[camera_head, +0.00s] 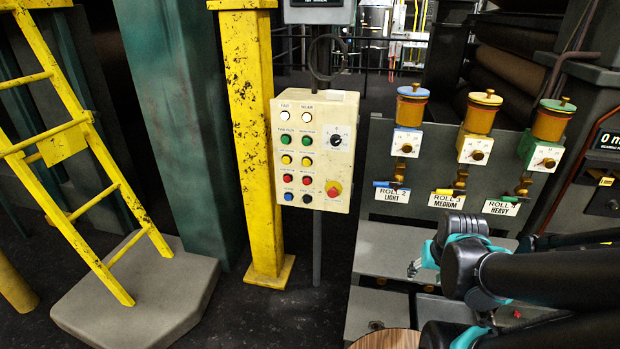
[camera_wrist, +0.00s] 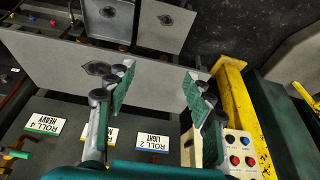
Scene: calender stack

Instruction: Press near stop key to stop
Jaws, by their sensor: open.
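In the head view, a cream control box (camera_head: 331,155) hangs beside a yellow post, with round buttons in two columns headed FAR and NEAR. The red button in the NEAR column (camera_head: 306,180) sits below a yellow one and above a black one. Another red button (camera_head: 288,178) is to its left in the FAR column. The smaller labels are too small to read. My gripper (camera_head: 414,267) is right of and lower than the box, apart from it. The wrist view shows its fingers (camera_wrist: 157,82) spread and empty, with the box (camera_wrist: 243,149) partly visible at lower right.
A red mushroom button on a yellow base (camera_head: 333,188) and a black dial (camera_head: 336,140) are on the box's right side. Labelled oilers (camera_head: 479,130) stand on a grey panel to the right. The yellow post (camera_head: 252,130) and ladder (camera_head: 80,150) are left.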

